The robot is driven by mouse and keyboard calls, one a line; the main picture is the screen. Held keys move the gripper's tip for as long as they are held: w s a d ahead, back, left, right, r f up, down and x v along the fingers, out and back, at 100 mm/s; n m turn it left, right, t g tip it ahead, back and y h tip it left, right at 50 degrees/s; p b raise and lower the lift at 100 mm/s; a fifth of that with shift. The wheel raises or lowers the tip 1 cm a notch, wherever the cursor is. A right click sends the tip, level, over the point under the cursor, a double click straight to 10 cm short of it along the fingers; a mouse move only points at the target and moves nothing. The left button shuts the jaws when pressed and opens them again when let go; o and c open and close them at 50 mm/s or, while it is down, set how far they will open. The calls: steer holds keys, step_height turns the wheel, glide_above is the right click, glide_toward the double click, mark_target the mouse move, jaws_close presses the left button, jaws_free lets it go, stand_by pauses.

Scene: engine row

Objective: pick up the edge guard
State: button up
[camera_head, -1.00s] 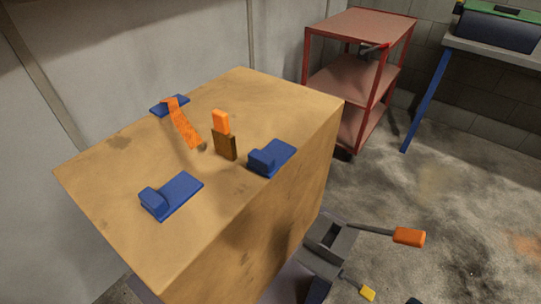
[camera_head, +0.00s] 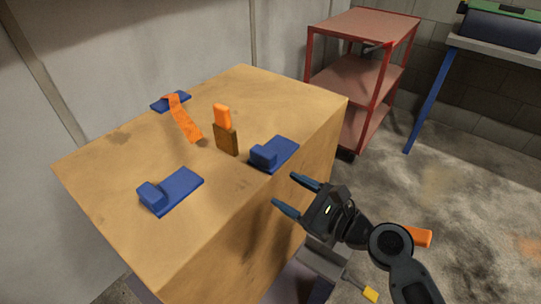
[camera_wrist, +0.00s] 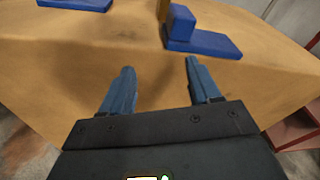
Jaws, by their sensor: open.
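No label marks the edge guard; a bent orange strip (camera_head: 184,119) on the crate top may be it. Its upper end rests over a flat blue piece (camera_head: 159,105) at the back left. An upright orange-topped brown block (camera_head: 226,139) stands to its right. My gripper (camera_head: 286,190) is open and empty, at the crate's right front edge, apart from these things. In the wrist view its two blue fingers (camera_wrist: 157,72) are spread, with bare wood between and beyond them. The orange strip is not visible there.
A blue stepped block (camera_head: 274,154) lies just beyond my gripper, also in the wrist view (camera_wrist: 205,41). Another blue block (camera_head: 172,191) lies at the front left. The wooden crate (camera_head: 100,198) is bare between them. A red shelf cart (camera_head: 361,83) stands behind right.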

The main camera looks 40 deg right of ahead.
mark_target(253, 147)
steer(key=w+r+m, duration=0.1)
steer(key=w+d+r+m+y, duration=0.1)
steer(key=w+r, duration=0.1)
steer(key=w+r+m+t+y, duration=0.1)
steer(key=shift+w+d+r, duration=0.15)
steer(key=shift+w+d, duration=0.15)
steer(key=shift+x, duration=3.85)
steer(key=shift+c, duration=0.3)
steer(key=c, duration=1)
